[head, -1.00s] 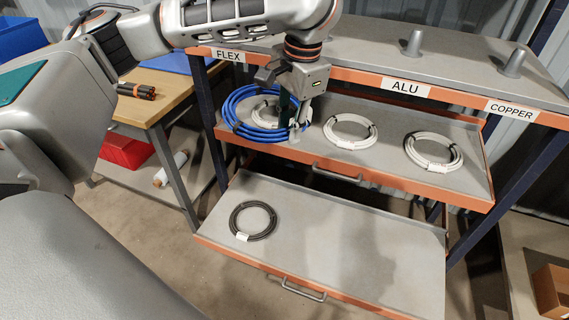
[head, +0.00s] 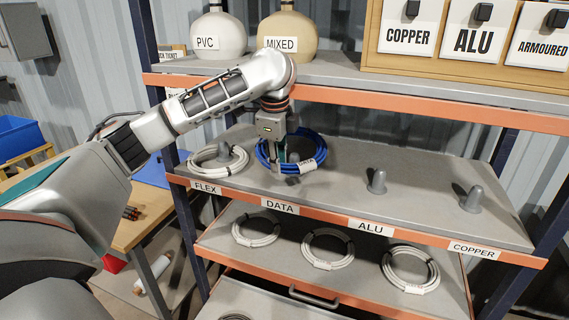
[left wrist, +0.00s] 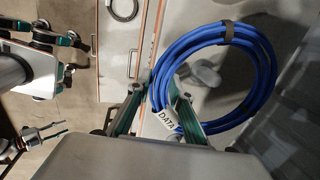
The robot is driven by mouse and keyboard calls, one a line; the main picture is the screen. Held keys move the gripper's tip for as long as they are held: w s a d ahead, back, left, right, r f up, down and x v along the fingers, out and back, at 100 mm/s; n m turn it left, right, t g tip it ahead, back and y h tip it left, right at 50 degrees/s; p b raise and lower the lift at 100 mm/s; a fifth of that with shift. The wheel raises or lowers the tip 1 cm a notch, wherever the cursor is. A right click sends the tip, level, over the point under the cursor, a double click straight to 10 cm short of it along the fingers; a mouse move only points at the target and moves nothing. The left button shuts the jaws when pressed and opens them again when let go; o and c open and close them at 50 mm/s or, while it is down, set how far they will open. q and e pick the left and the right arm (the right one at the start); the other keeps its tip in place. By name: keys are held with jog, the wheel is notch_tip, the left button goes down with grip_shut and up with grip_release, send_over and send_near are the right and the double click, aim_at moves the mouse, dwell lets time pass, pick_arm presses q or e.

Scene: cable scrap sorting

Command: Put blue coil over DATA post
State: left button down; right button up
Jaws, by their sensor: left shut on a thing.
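The blue coil (head: 308,160) is at the upper shelf above the DATA label (head: 280,206), and also shows in the left wrist view (left wrist: 262,75). My left gripper (head: 279,164) points down and is shut on the coil's near left part, by its white tag (left wrist: 166,96). In the left wrist view a grey post (left wrist: 206,73) shows within the ring's opening. I cannot tell whether the ring is around it or above it. My right gripper (left wrist: 70,55) appears at the left wrist view's left edge, fingers apart.
A white coil (head: 216,158) surrounds the FLEX post, close left. The ALU post (head: 377,182) and COPPER post (head: 473,200) are bare. Several white coils lie on the tray below. An upper board (head: 340,75) with jugs (head: 288,36) and bins is behind the arm.

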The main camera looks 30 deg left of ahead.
pick_arm(q)
jog(key=shift+w+f, duration=0.1)
jog(key=shift+f, duration=0.15)
jog(key=x, duration=0.3)
jog(key=shift+s+d+f, duration=0.1)
jog(key=shift+s+f, duration=0.1)
jog(key=shift+s, duration=0.25)
jog(key=shift+s+x, duration=0.2)
jog(key=shift+x, duration=0.9)
jog(key=shift+f, duration=0.65)
jog(key=c, duration=1.7)
grip_release()
